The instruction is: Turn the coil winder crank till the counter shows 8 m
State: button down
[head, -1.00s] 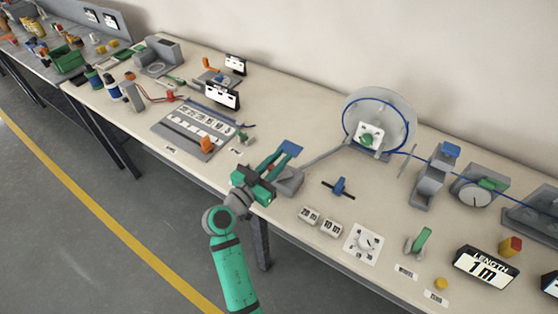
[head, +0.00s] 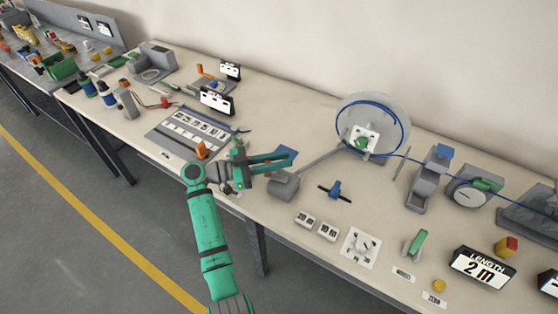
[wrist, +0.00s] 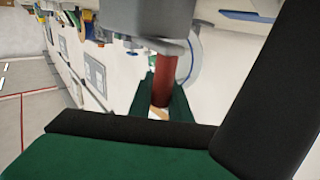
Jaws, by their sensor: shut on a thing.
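The coil winder has a round disk (head: 397,108) with blue cable looped on it and a long grey bar (head: 318,166) reaching left from it to a grey block (head: 284,187). My gripper (head: 274,160) is over the table just left of that block, its green fingers pointing right. In the wrist view it is shut on a red-brown upright crank handle (wrist: 165,80), with a grey part (wrist: 150,18) beyond the handle. In the head view the handle is hidden by the fingers. The counter (head: 482,268) reads LENGTH 2 m.
Blue cable runs right from the disk past a grey stand (head: 424,185) and a dial gauge (head: 468,191). A strip board (head: 168,134) lies left of my gripper.

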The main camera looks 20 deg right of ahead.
jog(key=shift+d+f+g, duration=0.15)
jog(key=shift+g, duration=0.15)
jog(key=c, duration=1.6)
grip_release()
jog(key=shift+c, duration=0.2)
jog(key=w+a, duration=0.1)
jog(key=a, duration=0.9)
jog(key=shift+w+a, duration=0.25)
jog(key=shift+a, duration=0.15)
